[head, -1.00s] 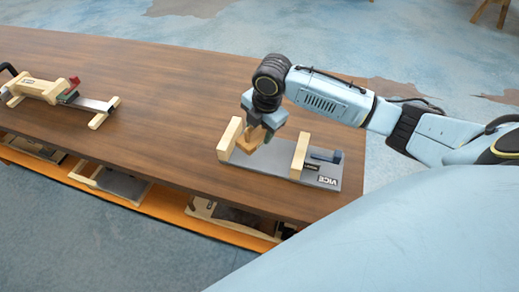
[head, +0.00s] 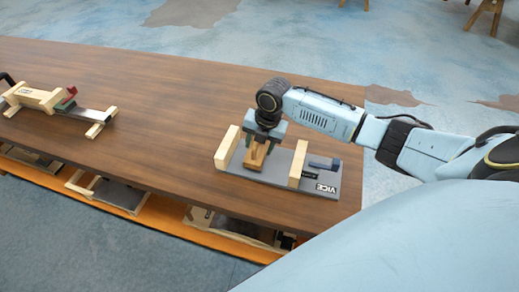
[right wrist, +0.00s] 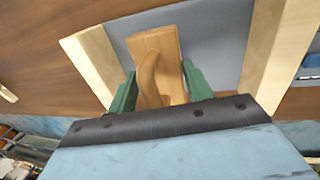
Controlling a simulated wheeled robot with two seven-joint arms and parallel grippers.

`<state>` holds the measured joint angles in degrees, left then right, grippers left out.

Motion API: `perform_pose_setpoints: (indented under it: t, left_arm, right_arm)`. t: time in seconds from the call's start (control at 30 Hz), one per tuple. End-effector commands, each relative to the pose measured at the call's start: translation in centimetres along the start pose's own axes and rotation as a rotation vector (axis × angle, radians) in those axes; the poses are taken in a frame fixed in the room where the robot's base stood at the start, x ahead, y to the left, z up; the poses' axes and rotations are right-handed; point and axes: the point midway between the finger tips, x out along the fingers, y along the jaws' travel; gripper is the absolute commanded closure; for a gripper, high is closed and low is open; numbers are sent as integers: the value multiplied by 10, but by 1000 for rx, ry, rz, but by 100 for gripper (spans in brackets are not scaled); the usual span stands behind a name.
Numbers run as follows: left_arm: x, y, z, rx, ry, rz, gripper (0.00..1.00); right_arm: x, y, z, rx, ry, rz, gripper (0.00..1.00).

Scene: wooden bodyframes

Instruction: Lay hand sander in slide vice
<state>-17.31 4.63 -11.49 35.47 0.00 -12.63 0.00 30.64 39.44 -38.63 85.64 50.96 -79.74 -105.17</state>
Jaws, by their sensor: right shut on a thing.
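The slide vice (head: 238,168) lies on the table, a grey base with two upright pale wooden jaws and a "VICE" label at its right end. The wooden hand sander (head: 256,158) is between the two jaws, nearer the left one. My right gripper (head: 263,144) comes down from above and is shut on the sander. In the right wrist view the sander (right wrist: 158,55) sits between my green fingers (right wrist: 160,92), over the grey base (right wrist: 212,45), with a gap to the jaw on each side. Whether it touches the base I cannot tell. My left gripper is out of view.
A wooden clamp-like tool (head: 50,98) with a red part stands at the table's left. Several framed items (head: 110,188) lie on an orange shelf under the front edge. The brown tabletop (head: 160,110) between tool and vice is clear.

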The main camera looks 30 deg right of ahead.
Motion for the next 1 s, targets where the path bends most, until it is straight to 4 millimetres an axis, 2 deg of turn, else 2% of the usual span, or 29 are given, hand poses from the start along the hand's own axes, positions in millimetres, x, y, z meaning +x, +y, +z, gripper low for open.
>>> perform_pose_setpoints:
  t: [0.03, 0.13, 0.47, 0.5, 0.63, 0.67, 1.0]
  left_arm:
    - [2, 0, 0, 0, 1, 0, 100]
    - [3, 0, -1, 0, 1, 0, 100]
    - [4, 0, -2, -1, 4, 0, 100]
    - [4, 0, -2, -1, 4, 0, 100]
    - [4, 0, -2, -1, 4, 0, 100]
    - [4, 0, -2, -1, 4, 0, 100]
    - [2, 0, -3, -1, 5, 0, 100]
  right_arm:
    - [10, -2, -1, 2, 3, -3, 74]
    - [22, -5, -1, 2, 2, -2, 74]
    - [25, -5, 0, 1, 0, 0, 74]
    - [25, -5, 0, 1, 0, -1, 47]
    - [25, -5, 0, 1, 0, -1, 30]
    - [25, -5, 0, 1, 0, -1, 27]
    - [20, -4, 0, 1, 0, -1, 27]
